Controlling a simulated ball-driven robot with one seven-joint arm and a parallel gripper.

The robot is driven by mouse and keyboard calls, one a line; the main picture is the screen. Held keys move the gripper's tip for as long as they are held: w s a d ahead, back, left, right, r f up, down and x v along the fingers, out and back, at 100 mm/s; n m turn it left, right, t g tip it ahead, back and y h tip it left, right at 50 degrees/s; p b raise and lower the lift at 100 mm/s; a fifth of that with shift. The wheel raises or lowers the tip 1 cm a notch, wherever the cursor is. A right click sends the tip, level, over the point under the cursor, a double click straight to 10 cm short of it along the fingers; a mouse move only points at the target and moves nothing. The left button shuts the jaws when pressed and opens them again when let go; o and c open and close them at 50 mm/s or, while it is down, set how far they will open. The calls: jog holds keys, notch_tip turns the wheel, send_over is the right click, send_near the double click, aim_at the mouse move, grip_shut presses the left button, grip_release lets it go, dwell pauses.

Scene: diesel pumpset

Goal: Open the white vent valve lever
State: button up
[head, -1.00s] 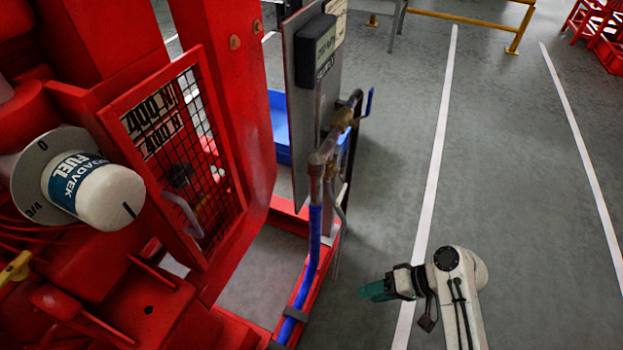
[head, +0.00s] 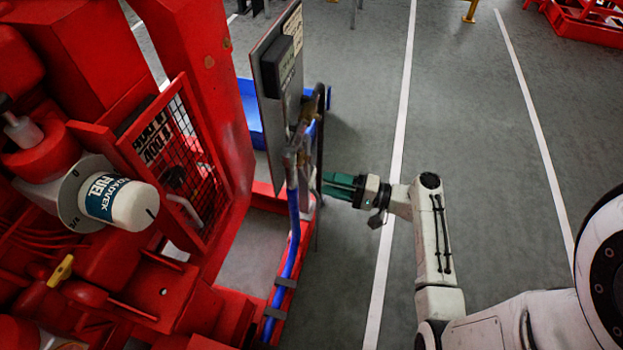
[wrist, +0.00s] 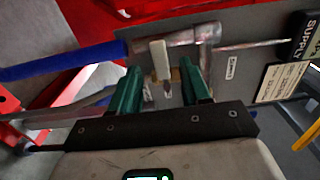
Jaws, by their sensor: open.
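The white vent valve lever (wrist: 159,60) shows in the wrist view as a short pale bar, upright in the picture, in front of the metal pipework. My gripper (wrist: 159,70) is open, with one green finger on each side of the lever as seen from the wrist. I cannot tell how deep the lever lies between the fingers; no contact shows. In the head view my gripper (head: 338,184) points left at the pipe beside the panel, and the white lever cannot be made out there.
A blue hose (head: 292,235) runs down from the pipe fitting. The upright panel (head: 268,95) with labels stands behind the pipework. The red pumpset frame (head: 205,100) and fuel filter (head: 120,203) fill the left. Grey floor (head: 460,130) is clear to the right.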

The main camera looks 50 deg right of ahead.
aim_at(313, 181)
jog(key=shift+x, duration=2.7)
jog(key=shift+c, duration=0.2)
grip_shut()
